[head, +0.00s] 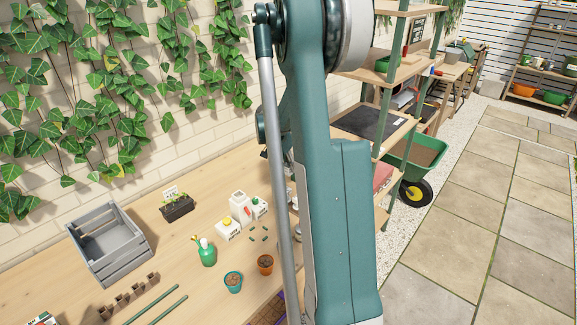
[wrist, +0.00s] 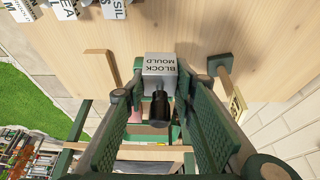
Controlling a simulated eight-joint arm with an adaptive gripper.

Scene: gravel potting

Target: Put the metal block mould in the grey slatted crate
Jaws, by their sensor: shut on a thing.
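The metal block mould (wrist: 160,68) shows in the wrist view as a small silver block labelled "BLOCK MOULD", with a dark cylindrical part below it. My gripper (wrist: 153,92) is shut on it, with one green padded finger on each side. In the head view my own arm hides the gripper and the mould. The grey slatted crate (head: 128,262) stands on the wooden bench at the left, near the brick wall. Its open top faces up and its visible inside looks empty. The crate does not show in the wrist view.
On the bench (head: 190,300) are a seedling tray (head: 177,207), white containers (head: 228,230), a green spray bottle (head: 207,254), a teal pot (head: 233,282) and a terracotta pot (head: 265,264). A row of brown pots (head: 130,297) and green stakes (head: 160,305) lie before the crate.

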